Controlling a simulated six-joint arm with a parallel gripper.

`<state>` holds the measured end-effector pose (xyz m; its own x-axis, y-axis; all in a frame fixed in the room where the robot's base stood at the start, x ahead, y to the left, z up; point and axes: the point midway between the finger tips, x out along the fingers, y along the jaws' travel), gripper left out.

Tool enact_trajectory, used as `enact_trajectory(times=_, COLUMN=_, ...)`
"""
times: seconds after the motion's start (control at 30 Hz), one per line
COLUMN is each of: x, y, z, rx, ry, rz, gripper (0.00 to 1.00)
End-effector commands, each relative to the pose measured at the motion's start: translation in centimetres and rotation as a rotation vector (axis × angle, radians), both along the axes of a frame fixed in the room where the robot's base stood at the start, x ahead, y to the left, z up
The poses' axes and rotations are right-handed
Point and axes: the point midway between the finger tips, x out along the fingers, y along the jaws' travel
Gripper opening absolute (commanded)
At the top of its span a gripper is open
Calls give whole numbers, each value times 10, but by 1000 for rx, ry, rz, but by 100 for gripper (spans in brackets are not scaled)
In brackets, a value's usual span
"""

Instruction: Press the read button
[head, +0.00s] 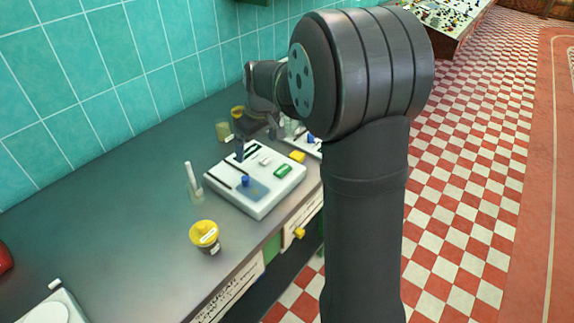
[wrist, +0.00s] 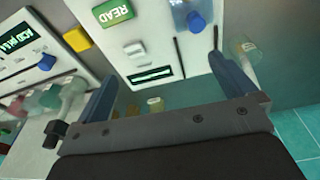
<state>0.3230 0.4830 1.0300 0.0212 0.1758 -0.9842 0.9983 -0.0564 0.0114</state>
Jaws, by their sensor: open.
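The green READ button (head: 283,171) is on the top of a white instrument (head: 222,176), towards its right side. In the wrist view the button (wrist: 113,12) shows near the top edge, with its lettering upside down. A blue knob (wrist: 196,22) and a dark display strip (wrist: 151,75) are on the same instrument. My gripper (wrist: 162,70) is open and empty, its two fingers spread wide over the display end of the instrument. In the head view my gripper (head: 240,150) is near the instrument's back edge, apart from the button. The wrist partly hides the fingers there.
A yellow block (head: 298,157) sits beside the instrument, near a second instrument (wrist: 25,40) with a blue knob. A clear vial (head: 194,190) and yellow-lidded jar (head: 204,234) stand to the left and front.

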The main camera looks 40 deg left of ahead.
Motion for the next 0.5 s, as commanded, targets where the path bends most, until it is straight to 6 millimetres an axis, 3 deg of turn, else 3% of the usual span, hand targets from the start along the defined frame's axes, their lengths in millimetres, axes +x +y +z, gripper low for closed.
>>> enact_trajectory(times=0.1, x=25, y=-16, z=41, rx=-70, ry=0, rz=27, gripper=100)
enact_trajectory(times=0.23, x=41, y=-33, z=73, rx=-136, ry=7, rz=45, gripper=100)
enact_trajectory(times=0.37, x=47, y=-43, z=87, rx=-172, ry=15, rz=54, gripper=100)
enact_trajectory(times=0.5, x=48, y=-46, z=78, rx=-181, ry=18, rz=56, gripper=100)
